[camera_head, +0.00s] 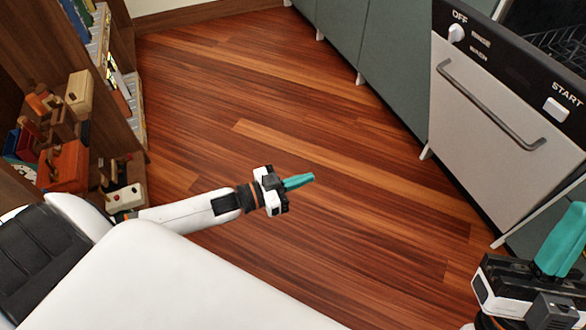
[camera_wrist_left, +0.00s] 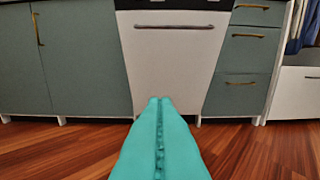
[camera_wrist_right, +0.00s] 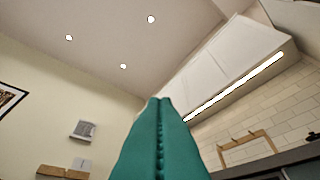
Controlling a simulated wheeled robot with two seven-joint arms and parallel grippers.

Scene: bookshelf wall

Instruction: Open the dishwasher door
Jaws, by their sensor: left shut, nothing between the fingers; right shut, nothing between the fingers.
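The dishwasher door (camera_head: 490,140) is white with a grey bar handle (camera_head: 490,100) and a black control panel (camera_head: 515,60) on top. My right gripper (camera_head: 562,240), shut and empty, points upward in front of the dishwasher's lower right side.
Grey-green cabinets (camera_head: 390,70) line the wall left of the dishwasher. A wooden bookshelf (camera_head: 25,45) with toys and books stands at the left. The wood floor (camera_head: 270,110) between is clear. The right wrist view shows the ceiling (camera_wrist_right: 110,45) and a white wall cabinet (camera_wrist_right: 230,60).

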